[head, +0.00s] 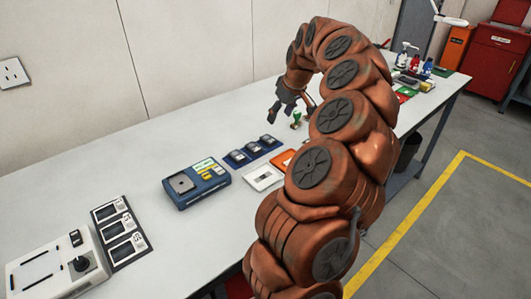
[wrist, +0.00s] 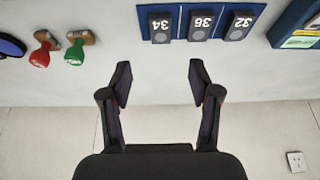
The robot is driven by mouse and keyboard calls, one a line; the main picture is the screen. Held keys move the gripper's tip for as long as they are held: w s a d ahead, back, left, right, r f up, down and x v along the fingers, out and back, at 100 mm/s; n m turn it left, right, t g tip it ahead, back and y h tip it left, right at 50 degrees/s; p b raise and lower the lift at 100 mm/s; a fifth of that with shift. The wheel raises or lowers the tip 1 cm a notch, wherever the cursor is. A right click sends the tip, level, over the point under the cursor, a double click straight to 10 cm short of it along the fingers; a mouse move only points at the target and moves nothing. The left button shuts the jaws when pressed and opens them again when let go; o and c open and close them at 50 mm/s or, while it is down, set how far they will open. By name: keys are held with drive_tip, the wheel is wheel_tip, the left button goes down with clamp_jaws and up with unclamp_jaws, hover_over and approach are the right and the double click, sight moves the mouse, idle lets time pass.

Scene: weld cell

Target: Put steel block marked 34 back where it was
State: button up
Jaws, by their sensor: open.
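Steel block marked 34 (wrist: 160,27) sits at the left end of a row on a dark blue tray (wrist: 146,30) in the wrist view, its number upside down. Blocks marked 36 (wrist: 200,24) and 32 (wrist: 238,25) sit beside it on the same tray. In the head view the tray (head: 252,155) lies on the white bench with its small blocks, too small to read. My gripper (wrist: 159,82) is open and empty, its fingers apart from the blocks. It shows in the head view (head: 289,112) above the bench, behind the tray.
Green (wrist: 76,52) and red (wrist: 40,56) stamps stand near the tray. A blue instrument case (head: 196,183) and a white card (head: 263,178) lie near it. My arm hides part of the bench. A wall (head: 190,50) runs behind.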

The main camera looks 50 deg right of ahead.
drive_tip(key=w+a+r+n+y, duration=0.1)
drive_tip(key=a+r, duration=0.1)
drive_tip(key=a, duration=0.7)
drive_tip(key=w+a+r+n+y, duration=0.1)
drive_tip(key=w+a+r, duration=0.1)
drive_tip(key=a, duration=0.7)
drive_tip(key=s+a+n+g, duration=0.2)
drive_tip(key=s+a, duration=0.3)
drive_tip(key=a, duration=0.9)
drive_tip(key=s+a+f+m+g, duration=0.1)
drive_tip(key=s+a+f, duration=0.2)
drive_tip(key=s, duration=0.5)
drive_tip(key=s+a+f+m+g+h, duration=0.1)
drive_tip(key=s+a+f+g, duration=0.1)
drive_tip(key=s, duration=0.6)
drive_tip(key=s+a+f+g, duration=0.1)
drive_tip(key=s+a+f, duration=0.4)
drive_tip(key=s, duration=0.4)
drive_tip(key=shift+a+m, duration=0.25)
drive_tip(key=shift+m, duration=0.15)
